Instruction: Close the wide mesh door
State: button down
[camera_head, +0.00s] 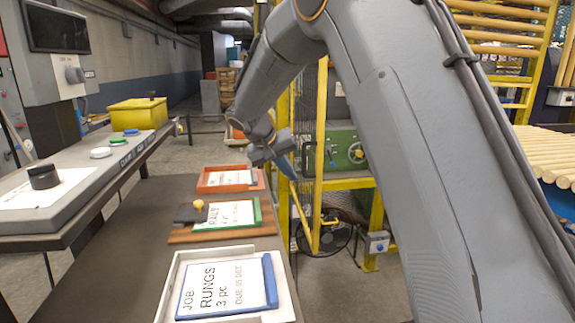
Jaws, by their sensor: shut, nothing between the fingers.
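The mesh door (319,150) has a yellow frame and stands right of the long bench, in the middle of the picture. I see it at a steep angle, swung out from the yellow guard posts, so it looks open. A small yellow handle (330,221) shows low on its frame. My gripper (291,174) is shut and empty, its blue-grey fingers pointing down and right. It appears close to the door's left side, above the bench's right edge. I cannot tell whether it touches the door. My arm hides much of the area to the right.
A control console (70,205) is at left. Bare floor shows below the door.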

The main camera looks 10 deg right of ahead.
aim_at(315, 190)
jog(key=shift+w+d+f+p, duration=0.25)
jog(key=shift+d+f+p, duration=0.3)
jog(key=shift+d, duration=0.5)
jog(key=shift+w+d+f+p, duration=0.25)
jog(key=shift+d+f+p, duration=0.15)
jog(key=shift+d+f, duration=0.5)
jog(key=shift+w+d+f+p, duration=0.25)
jog(key=shift+d+f+p, duration=0.2)
jog(key=shift+d, duration=0.75)
